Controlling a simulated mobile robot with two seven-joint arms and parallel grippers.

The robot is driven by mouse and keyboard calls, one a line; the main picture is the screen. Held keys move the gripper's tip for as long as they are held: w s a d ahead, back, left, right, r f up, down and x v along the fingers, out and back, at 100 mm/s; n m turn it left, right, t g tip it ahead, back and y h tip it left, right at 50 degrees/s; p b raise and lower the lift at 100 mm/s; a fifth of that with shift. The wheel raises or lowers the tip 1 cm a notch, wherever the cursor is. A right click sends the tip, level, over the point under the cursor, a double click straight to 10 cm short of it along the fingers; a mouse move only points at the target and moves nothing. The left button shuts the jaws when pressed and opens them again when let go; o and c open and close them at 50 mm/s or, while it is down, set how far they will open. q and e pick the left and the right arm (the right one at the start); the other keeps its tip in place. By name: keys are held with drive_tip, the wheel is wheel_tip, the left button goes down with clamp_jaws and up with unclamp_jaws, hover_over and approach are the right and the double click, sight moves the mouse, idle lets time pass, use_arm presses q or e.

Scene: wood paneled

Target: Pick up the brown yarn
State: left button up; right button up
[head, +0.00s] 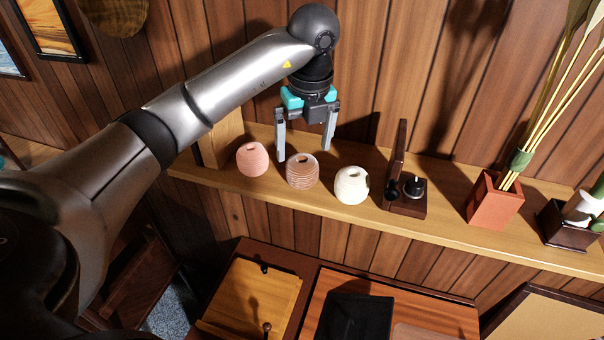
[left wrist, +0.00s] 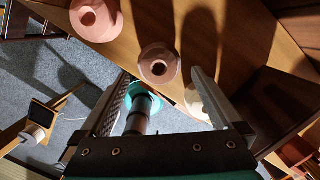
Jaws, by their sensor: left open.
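The brown yarn (head: 302,171) is a ribbed ball with a hole in its top, sitting on the wooden shelf between a pink ball and a cream ball. My left gripper (head: 304,154) points down with its fingers spread, just above and behind the brown yarn. It holds nothing. In the left wrist view the brown yarn (left wrist: 158,67) shows ahead of and between the two open fingertips, with no clear contact. My right gripper is not in view.
The pink ball (head: 252,159) and cream ball (head: 351,185) stand close on either side. A dark wooden box with an upright lid (head: 405,195) and a red planter (head: 493,200) stand to the right on the shelf (head: 448,216). A paneled wall is behind.

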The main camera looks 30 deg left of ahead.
sight(302, 160)
use_arm(q)
drive_tip(key=shift+w+a+f+p, duration=0.1)
drive_tip(key=shift+a+f+p, duration=0.15)
drive_tip(key=shift+f, duration=1.3)
drive_tip(key=shift+w+a+f+p, duration=0.1)
drive_tip(key=shift+f+p, duration=0.1)
drive_tip(key=shift+f, duration=1.3)
drive_tip(key=c, duration=1.2)
